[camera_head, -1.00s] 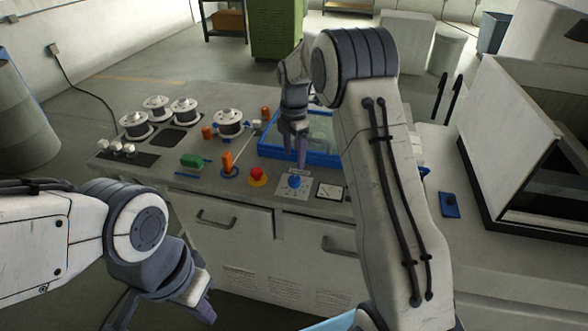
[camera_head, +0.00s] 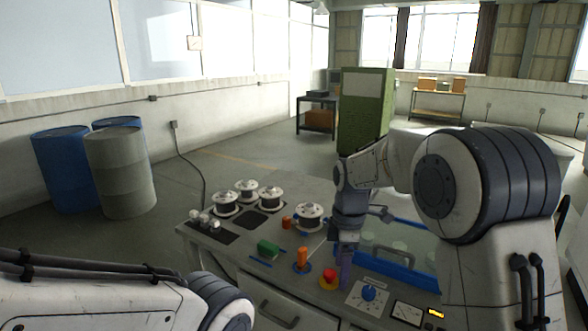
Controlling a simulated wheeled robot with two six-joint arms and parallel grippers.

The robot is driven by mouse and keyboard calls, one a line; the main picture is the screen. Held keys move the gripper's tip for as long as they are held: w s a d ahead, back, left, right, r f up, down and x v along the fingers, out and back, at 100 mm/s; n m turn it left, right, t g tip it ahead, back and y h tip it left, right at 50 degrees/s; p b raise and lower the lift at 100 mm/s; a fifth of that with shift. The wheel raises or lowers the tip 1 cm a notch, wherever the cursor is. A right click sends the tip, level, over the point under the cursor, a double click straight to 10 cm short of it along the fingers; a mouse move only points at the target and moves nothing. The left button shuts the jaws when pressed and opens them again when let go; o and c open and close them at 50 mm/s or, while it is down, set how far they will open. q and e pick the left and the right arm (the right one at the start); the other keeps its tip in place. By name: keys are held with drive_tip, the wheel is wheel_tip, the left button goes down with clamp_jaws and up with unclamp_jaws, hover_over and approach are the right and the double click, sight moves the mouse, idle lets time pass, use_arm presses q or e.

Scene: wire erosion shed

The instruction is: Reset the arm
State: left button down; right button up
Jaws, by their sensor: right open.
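My right gripper (camera_head: 346,268) points down over the workbench, its fingers beside the blue tray (camera_head: 400,272) and behind the blue knob on its white plate (camera_head: 368,293). It is open, and I see nothing between its fingers. My right arm comes in from the right and hides part of the tray. My left arm crosses the lower left corner; its gripper is below the picture's edge.
The workbench carries several wire spools (camera_head: 246,188), a green block (camera_head: 268,249), an orange-handled lever (camera_head: 303,258) and a red button (camera_head: 329,276). Barrels (camera_head: 120,172) stand by the left wall. A green cabinet (camera_head: 365,110) stands behind, with open floor between.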

drive_tip(key=s+a+r+m, duration=0.25)
drive_tip(key=s+a, duration=0.45)
drive_tip(key=s, duration=0.5)
drive_tip(key=s+f+m, duration=0.3)
drive_tip(key=s+m, duration=0.4)
drive_tip(key=s, duration=1)
drive_tip(key=shift+s+a+y, duration=0.3)
drive_tip(key=shift+a, duration=0.15)
